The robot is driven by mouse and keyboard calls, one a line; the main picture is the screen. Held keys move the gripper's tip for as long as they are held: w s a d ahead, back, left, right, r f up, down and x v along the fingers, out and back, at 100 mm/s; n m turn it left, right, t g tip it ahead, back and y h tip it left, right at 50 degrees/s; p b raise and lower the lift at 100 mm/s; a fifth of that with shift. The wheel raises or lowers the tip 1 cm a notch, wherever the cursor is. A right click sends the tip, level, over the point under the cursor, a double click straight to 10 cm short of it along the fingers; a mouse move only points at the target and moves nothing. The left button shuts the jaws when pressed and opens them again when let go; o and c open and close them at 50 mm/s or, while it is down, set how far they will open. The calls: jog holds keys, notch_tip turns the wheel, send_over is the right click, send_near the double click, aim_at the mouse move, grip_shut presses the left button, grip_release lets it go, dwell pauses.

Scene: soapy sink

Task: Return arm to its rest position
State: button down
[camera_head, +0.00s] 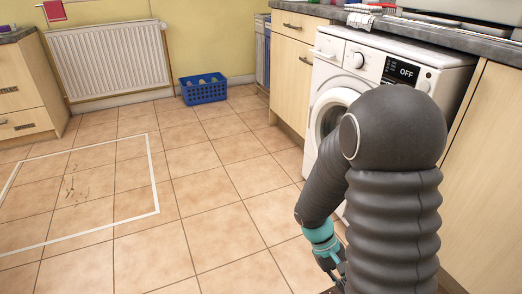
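My arm (395,170), in a dark ribbed sleeve, fills the right foreground. It bends over and reaches down to a teal band near its end. My gripper (333,270) shows only in part at the bottom edge, below the teal band. Its fingers are small, dark and cut off by the frame, so I cannot tell if it is open or shut. Nothing held shows in it.
A white washing machine (345,56) stands right behind my arm, its display reading OFF. A blue basket (203,90) sits on the floor by the far wall, near a radiator (110,60). A white outline (155,180) marks dirty tiles at left. The middle floor is clear.

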jog(key=s+a+r+m+t+y+p, duration=0.1)
jog(key=r+t, duration=0.4)
jog(key=r, duration=1)
jog(key=s+a+r+m+t+y+p, duration=0.2)
jog(key=s+a+r+t+y+p, duration=0.2)
jog(key=r, duration=1.1)
jog(key=shift+s+a+r+t+p, duration=0.3)
jog(key=shift+r+t+p, duration=0.15)
jog(key=shift+t, duration=0.65)
jog(key=shift+d, duration=0.15)
